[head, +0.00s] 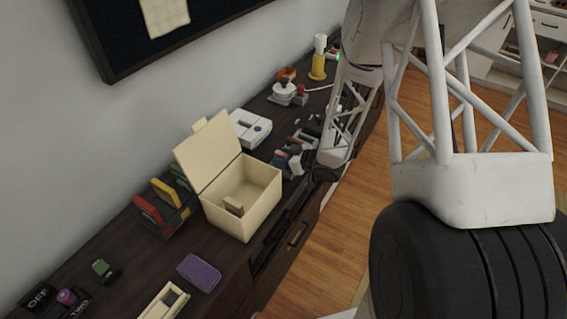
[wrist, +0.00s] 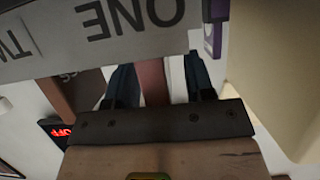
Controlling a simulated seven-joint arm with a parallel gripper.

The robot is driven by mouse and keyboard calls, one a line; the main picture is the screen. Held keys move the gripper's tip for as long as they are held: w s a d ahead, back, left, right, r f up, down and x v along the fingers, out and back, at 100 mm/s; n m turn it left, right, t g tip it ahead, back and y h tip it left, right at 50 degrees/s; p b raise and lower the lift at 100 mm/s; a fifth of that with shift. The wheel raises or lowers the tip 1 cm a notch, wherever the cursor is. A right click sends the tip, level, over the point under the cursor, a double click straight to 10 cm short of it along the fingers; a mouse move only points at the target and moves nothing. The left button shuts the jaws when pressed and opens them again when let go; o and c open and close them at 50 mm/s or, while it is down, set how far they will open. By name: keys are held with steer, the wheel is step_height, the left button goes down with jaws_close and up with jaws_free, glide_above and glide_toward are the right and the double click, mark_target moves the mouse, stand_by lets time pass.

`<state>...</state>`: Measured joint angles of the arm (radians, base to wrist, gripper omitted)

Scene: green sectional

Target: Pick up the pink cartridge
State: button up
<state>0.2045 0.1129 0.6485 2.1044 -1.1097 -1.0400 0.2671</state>
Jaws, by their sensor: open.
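In the wrist view a dull pink upright piece (wrist: 152,82), which looks like the pink cartridge, shows between the two dark fingers of my gripper (wrist: 160,84). A pale strip lies beside it on the right. The fingers are apart; I cannot tell whether they touch it. Its upper part in the picture is hidden by a grey panel lettered "ONE" (wrist: 110,32). In the head view a cluster of small coloured blocks (head: 281,153), some pinkish, lies on the dark cabinet beside my arm's lower end. My fingertips are not clear there.
An open cream box (head: 262,187) stands left of the cluster. A rack (head: 178,212) with coloured cartridges, a purple block (head: 199,272) and a white device (head: 249,128) are also on the cabinet (head: 125,255). A wall rises behind. A red lit display (wrist: 62,131) shows in the wrist view.

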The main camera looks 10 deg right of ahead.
steer(key=shift+c, duration=0.5)
jaws_close()
steer(key=shift+r, duration=0.15)
steer(key=shift+r, duration=4.9)
